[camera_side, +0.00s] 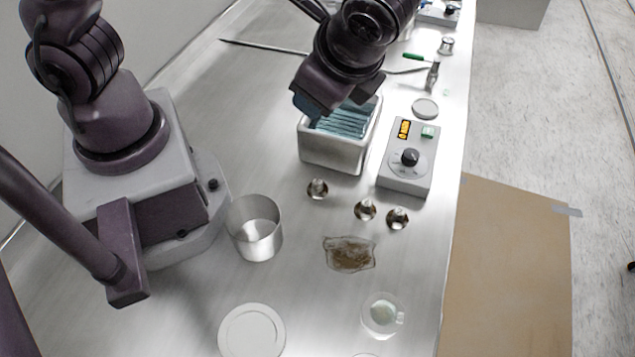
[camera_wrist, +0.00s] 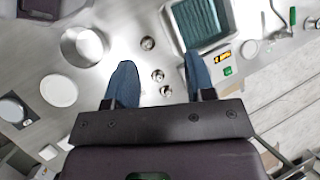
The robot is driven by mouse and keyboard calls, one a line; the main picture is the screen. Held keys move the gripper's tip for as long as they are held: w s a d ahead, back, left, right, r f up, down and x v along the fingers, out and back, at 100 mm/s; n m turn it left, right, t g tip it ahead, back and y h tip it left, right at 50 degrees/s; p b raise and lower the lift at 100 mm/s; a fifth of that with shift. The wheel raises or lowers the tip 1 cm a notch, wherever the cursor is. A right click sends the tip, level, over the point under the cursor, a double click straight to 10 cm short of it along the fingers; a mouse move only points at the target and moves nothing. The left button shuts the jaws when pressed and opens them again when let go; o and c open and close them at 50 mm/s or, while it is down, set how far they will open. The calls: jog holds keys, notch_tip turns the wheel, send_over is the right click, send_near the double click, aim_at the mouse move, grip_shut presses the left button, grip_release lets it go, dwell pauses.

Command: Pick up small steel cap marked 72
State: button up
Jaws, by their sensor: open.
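Three small steel caps stand on the steel bench. In the side view one cap (camera_side: 317,188) is nearest the metal basin, a second cap (camera_side: 364,210) is in the middle, and a third cap (camera_side: 397,218) is at the right. They also show in the wrist view as an upper cap (camera_wrist: 148,43), a middle cap (camera_wrist: 157,76) and a lower cap (camera_wrist: 166,91). No number is readable on any. My gripper (camera_wrist: 160,58) is open and empty, its blue fingers on either side of the caps in the wrist picture. In the side view it hangs above the basin.
A metal basin (camera_side: 334,155) with ribbed teal contents and a grey control box (camera_side: 405,181) stand behind the caps. A steel beaker (camera_side: 255,240) is to their left. A brown stain (camera_side: 349,254), a glass dish (camera_side: 382,316) and a white disc (camera_side: 252,332) lie in front.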

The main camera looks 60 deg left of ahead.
jog(key=s+d+f+m+t+y, duration=0.1)
jog(key=d+f+m+t+y, duration=0.1)
jog(key=d+f+m+y, duration=0.5)
jog(key=m+t+h, duration=0.1)
jog(key=m+t, duration=0.3)
send_near(318, 183)
jog(key=x, duration=0.9)
jog(key=shift+w+a+f, duration=0.1)
jog(key=shift+a, duration=0.25)
grip_shut()
